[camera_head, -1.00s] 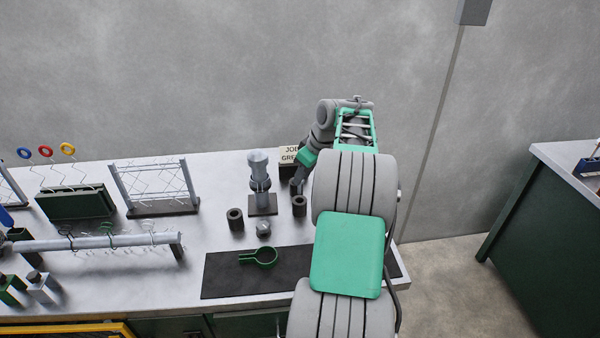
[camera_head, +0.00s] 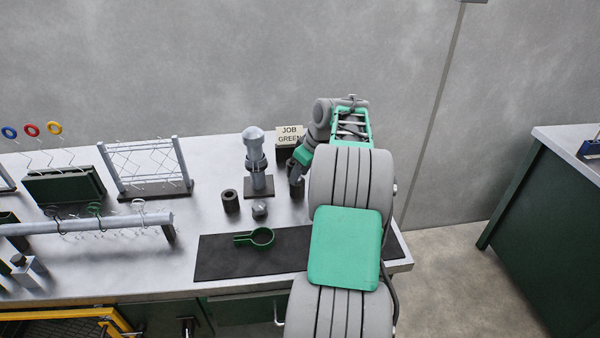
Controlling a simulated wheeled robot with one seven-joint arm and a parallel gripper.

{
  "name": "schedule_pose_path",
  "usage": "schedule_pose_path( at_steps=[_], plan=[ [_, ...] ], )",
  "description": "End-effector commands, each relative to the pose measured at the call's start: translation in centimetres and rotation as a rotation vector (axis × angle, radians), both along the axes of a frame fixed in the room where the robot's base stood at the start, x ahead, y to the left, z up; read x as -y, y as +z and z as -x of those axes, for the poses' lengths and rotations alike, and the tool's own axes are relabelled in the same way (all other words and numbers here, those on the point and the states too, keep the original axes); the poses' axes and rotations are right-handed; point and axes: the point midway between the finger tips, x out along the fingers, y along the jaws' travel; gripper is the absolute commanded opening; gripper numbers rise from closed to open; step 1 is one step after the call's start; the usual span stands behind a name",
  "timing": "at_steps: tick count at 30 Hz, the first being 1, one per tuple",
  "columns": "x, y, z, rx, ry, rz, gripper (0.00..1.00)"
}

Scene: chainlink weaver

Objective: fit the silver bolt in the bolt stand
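A small silver piece with a faceted head (camera_head: 260,209), which looks like the silver bolt, is on the white bench between two short dark cylinders. The left dark cylinder (camera_head: 230,202) has an open top; the right one (camera_head: 297,190) is just below my gripper. Either could be the bolt stand; I cannot tell which. A tall silver post with a domed top (camera_head: 254,147) rises from a dark base behind the bolt. My gripper (camera_head: 296,174) points down to the right of the post. Its fingers are too small and dark to tell if they are open or hold anything.
A "JOB GREEN" sign (camera_head: 289,135) stands behind my gripper. A wire rack (camera_head: 145,165) and a horizontal grey bar with hooks (camera_head: 90,224) are to the left. My arm covers the bench's right part.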

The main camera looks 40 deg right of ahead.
Motion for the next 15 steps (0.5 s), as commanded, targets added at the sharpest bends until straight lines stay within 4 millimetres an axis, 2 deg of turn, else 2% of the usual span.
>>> schedule_pose_path(
  at_steps=[1, 4, 11, 15],
  plan=[
    [0.0, 0.0, 0.0, 0.0, 0.0, 0.0, 0.43],
    [0.0, 0.0, 0.0, 0.0, 0.0, 0.0, 0.51],
    [0.0, 0.0, 0.0, 0.0, 0.0, -0.001, 0.51],
    [0.2, 1.3, 0.4, 0.002, 0.001, 0.002, 0.51]
  ],
)
